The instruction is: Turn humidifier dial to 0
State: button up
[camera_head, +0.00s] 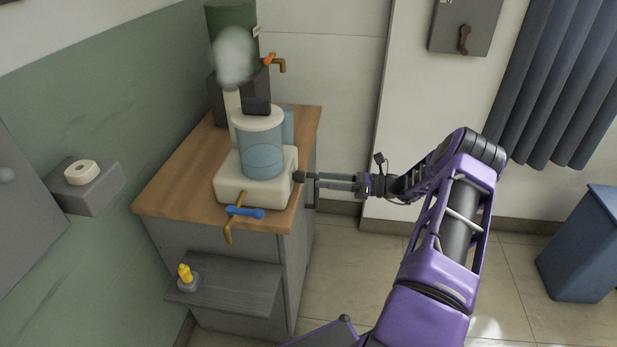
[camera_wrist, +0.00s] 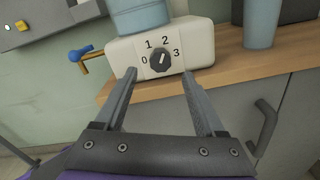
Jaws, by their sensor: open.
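The white humidifier (camera_head: 226,188) stands on the wooden counter with a blue water tank (camera_head: 262,152) on its base and mist above its spout. Its dark dial (camera_head: 299,177) faces my gripper (camera_head: 318,181). In the wrist view the dial (camera_wrist: 160,60) sits on the white base (camera_wrist: 200,45) among the numbers 0, 1, 2 and 3, with 0 at its left. Its pale mark seems to slant up and right, toward 2, but it is small. My gripper (camera_wrist: 160,74) is open and empty. Its fingertips are just short of the dial, one to each side in the picture.
The wooden counter (camera_head: 170,187) has a blue-handled tap (camera_head: 245,212) at its front edge. A blue cup (camera_wrist: 262,22) stands right of the humidifier in the wrist view. A cabinet handle (camera_wrist: 264,125) sticks out below. A blue bin (camera_head: 585,245) stands right on open floor.

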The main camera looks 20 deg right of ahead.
aim_at(299, 177)
jog(key=x, duration=0.5)
jog(key=shift+w+a, duration=0.1)
grip_shut()
